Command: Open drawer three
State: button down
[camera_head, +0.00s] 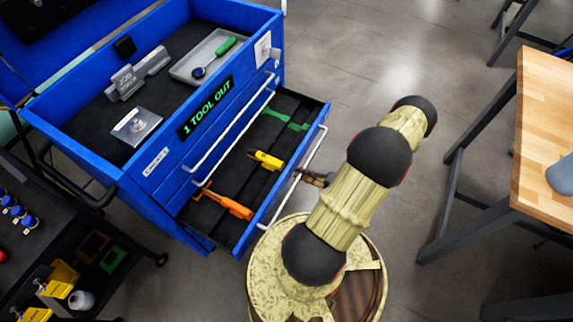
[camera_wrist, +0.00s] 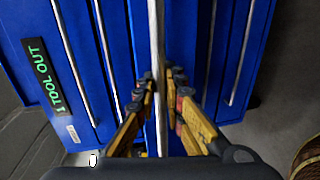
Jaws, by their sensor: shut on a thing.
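A blue tool cabinet (camera_head: 150,205) has one drawer (camera_head: 240,165) pulled out, its dark liner bearing a green tool (camera_head: 285,118), a yellow tool (camera_head: 265,159) and an orange tool (camera_head: 229,205). In the wrist view its pale handle bar (camera_wrist: 156,40) is the third from the lit sign. My gripper (camera_head: 312,178) is at this drawer's front handle (camera_head: 318,145). In the wrist view my gripper (camera_wrist: 160,82) is shut around the bar, one finger on each side. The fingertips are small and partly hidden in the head view.
The cabinet's top tray holds a grey tray (camera_head: 190,70) with a screwdriver, beside a lit "1 TOOL OUT" sign (camera_head: 205,110). A wooden workbench (camera_head: 545,130) stands at right. A dark cart (camera_head: 130,255) with small parts stands at lower left. Grey floor (camera_head: 400,60) is clear beyond my arm.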

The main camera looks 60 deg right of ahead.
jog(key=shift+f+v, duration=0.25)
jog(key=shift+v, duration=1)
jog(key=shift+f+v, duration=0.2)
jog(key=shift+v, duration=1)
jog(key=c, duration=1.9)
grip_release()
jog(key=shift+s, duration=0.1)
jog(key=v, duration=1.2)
